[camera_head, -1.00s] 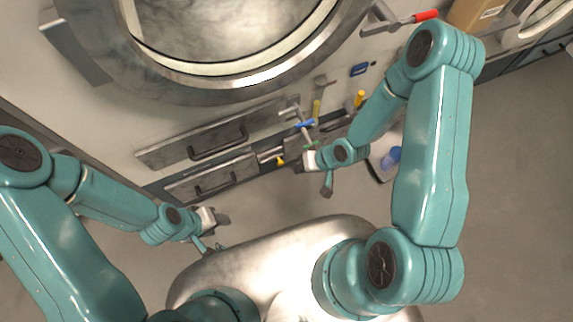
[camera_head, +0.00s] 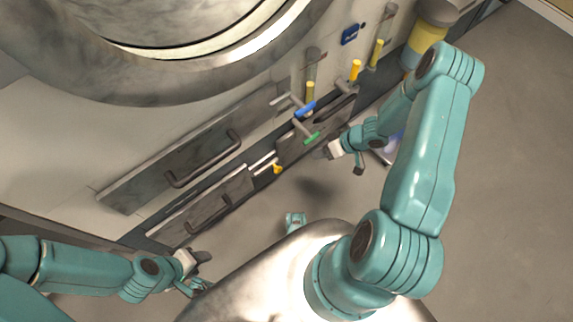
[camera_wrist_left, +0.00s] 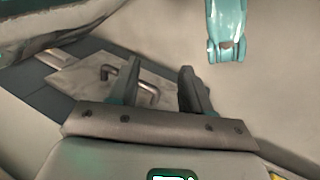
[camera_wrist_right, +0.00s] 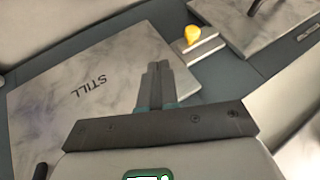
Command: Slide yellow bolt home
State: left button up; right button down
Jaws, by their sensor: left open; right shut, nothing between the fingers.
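The yellow bolt knob (camera_head: 277,168) sits on a short pale metal bar between two grey marbled panels low on the machine front. In the right wrist view the knob (camera_wrist_right: 192,34) stands on its silver bar beyond my fingertips, slightly right.
A blue-handled lever (camera_head: 305,109) and a green-handled lever (camera_head: 312,138) stick out above the right gripper. Yellow-handled parts (camera_head: 355,70) are further up. Drawers with dark handles (camera_head: 205,160) lie left of the bolt. The round door (camera_head: 190,75) is above. Floor at right is clear.

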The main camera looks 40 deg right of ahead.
pick_arm(q)
jog(key=shift+n, duration=0.3)
jog(key=shift+w+a+f+b, duration=0.1)
jog(key=shift+w+f+b, duration=0.05)
jog(key=shift+f+b, duration=0.85)
jog(key=shift+w+a+f+b, duration=0.1)
jog(key=shift+w+f+b, duration=0.05)
jog(key=shift+f+b, duration=0.8)
jog(key=shift+w+a+f+b, duration=0.1)
jog(key=shift+w+f+b, duration=0.05)
jog(key=shift+f+b, duration=0.85)
pick_arm(e)
jog(key=w+a+f, duration=0.4)
jog(key=a+f, duration=0.3)
jog(key=a, duration=0.1)
jog(key=shift+w+a+f, duration=0.15)
jog(key=shift+w+a, duration=0.1)
jog(key=shift+a, duration=0.05)
pick_arm(q)
jog(key=shift+a+r, duration=0.1)
jog(key=shift+r, duration=0.1)
pick_arm(e)
jog(key=shift+a, duration=0.1)
